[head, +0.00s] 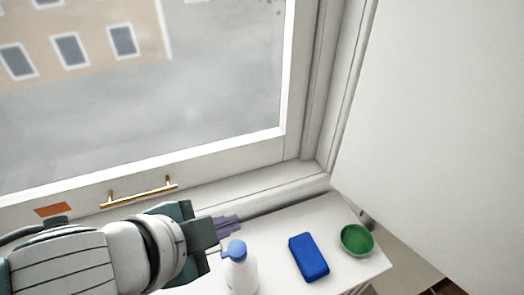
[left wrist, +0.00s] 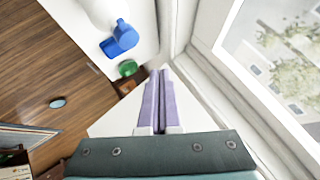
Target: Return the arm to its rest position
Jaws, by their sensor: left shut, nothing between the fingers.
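My left gripper (head: 228,224) reaches in from the lower left of the head view, in front of the window sill. Its purple fingers are shut with nothing between them. They also show in the left wrist view (left wrist: 160,95), pressed together and pointing up the picture. In the head view a white bottle with a blue top (head: 240,272) stands just below the fingertips; I cannot tell whether they touch. My right gripper is in neither view.
A blue block (head: 309,257) and a green bowl (head: 357,240) sit on the white surface (head: 318,218) to the right. The window frame (head: 225,157) with a brass handle (head: 140,192) rises behind. A white panel (head: 440,130) stands at right. Wooden floor (left wrist: 60,65) shows in the wrist view.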

